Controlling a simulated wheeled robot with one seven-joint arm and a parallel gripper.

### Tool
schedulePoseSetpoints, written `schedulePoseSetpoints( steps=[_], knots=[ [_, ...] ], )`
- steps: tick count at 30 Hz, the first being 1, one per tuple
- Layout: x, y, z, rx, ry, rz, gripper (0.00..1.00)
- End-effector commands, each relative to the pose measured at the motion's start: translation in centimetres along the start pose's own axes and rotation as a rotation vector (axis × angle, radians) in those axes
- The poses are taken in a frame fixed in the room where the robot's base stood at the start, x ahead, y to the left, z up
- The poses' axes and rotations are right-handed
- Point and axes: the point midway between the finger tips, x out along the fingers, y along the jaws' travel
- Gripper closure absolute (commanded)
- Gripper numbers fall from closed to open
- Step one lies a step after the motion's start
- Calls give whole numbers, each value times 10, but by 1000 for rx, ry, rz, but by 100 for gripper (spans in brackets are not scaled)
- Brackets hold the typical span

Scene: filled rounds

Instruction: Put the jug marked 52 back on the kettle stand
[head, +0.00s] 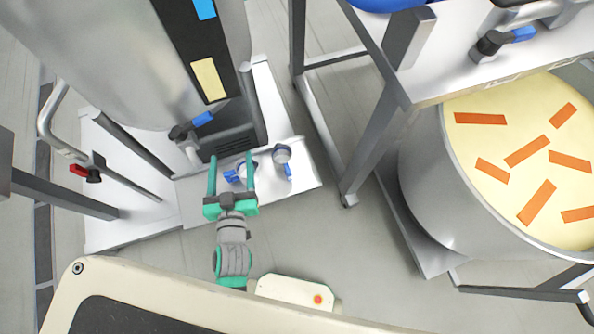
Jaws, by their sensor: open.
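Two small grey jugs with blue handles show at the metal kettle stand (306,177), in front of a large steel kettle (110,55). The right jug (283,153) stands clear of my gripper. The left jug (240,172) shows between and just beyond the fingers of my gripper (231,159), partly covered by the right finger. My gripper is green and open, its fingers pointing toward the kettle. I cannot tell whether the fingers touch the left jug or are above it. No number is readable on either jug.
A valve with a blue handle (196,124) sticks out of the kettle above the stand. A metal-legged table (440,62) stands at right. Below it is a large round tub (428,185) of pale contents with orange strips. Grey floor (365,265) is free between stand and tub.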

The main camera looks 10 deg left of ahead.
Motion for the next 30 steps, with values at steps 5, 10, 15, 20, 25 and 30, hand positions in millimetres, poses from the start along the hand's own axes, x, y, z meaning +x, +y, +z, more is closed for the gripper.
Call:
schedulePoseSetpoints(
  steps=[5,10,15,20,25,30],
  knots=[
    [-73,66,35,87,-61,151,34],
    [-145,121,47,118,-88,260,34],
    [-197,158,42,118,-95,313,34],
    [-219,173,36,113,-92,328,34],
    [-222,175,35,114,-90,330,34],
    [-222,175,35,114,-90,330,34]
  ],
)
